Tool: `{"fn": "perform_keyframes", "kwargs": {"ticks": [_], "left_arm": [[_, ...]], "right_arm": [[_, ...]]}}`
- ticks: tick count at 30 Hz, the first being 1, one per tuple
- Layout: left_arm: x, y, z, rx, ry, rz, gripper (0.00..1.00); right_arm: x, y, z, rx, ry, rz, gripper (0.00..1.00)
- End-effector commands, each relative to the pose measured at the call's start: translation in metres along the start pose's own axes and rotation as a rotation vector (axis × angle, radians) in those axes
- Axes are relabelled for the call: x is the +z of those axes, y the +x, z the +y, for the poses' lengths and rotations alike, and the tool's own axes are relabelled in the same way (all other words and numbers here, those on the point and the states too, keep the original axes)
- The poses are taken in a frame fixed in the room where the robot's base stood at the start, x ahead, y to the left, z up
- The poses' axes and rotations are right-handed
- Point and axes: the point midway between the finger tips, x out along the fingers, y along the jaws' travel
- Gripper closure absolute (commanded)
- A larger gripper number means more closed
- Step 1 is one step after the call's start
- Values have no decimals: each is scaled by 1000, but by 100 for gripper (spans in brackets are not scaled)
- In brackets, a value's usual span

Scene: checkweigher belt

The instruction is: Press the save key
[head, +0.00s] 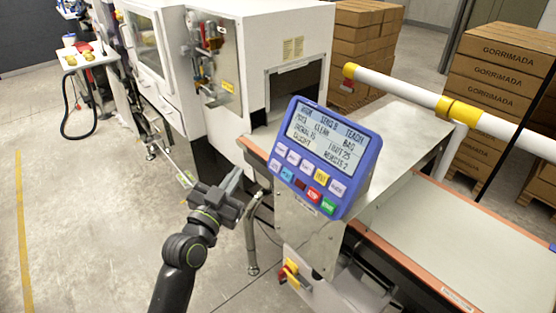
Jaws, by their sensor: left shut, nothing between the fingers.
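The blue control panel (357,178) stands tilted on the checkweigher, its lit text screen (325,137) above two rows of keys. The upper row has white keys (293,157), a yellow key (321,175) and another white key (338,187). The lower row has a white, a light blue (287,174), a dark red, a red (314,194) and a green key (328,205). The key labels are too small to read surely, so I cannot tell which is save. My left gripper (235,180) is shut and empty, left of the panel and apart from it. My right gripper is out of view.
The conveyor belt (475,235) runs along the right. A white and yellow rail (398,90) crosses behind the panel. A white machine (245,60) stands behind, with stacked cartons (500,75) at the back right. A red and yellow switch (292,275) sits below the panel. Floor at left is clear.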

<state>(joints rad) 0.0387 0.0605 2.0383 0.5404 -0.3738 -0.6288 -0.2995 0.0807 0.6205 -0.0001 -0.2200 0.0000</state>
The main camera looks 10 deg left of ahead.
Motion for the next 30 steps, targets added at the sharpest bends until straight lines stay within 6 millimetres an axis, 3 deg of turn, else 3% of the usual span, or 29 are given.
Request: {"fn": "perform_keyframes", "kwargs": {"ticks": [4,14,20,30], "left_arm": [[-18,-1,0,3,9,38,100],[-19,0,0,3,10,41,100],[-13,6,5,2,7,41,100],[11,39,28,2,7,41,100]], "right_arm": [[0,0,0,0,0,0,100],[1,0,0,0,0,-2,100],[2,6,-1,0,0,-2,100],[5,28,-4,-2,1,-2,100]]}}
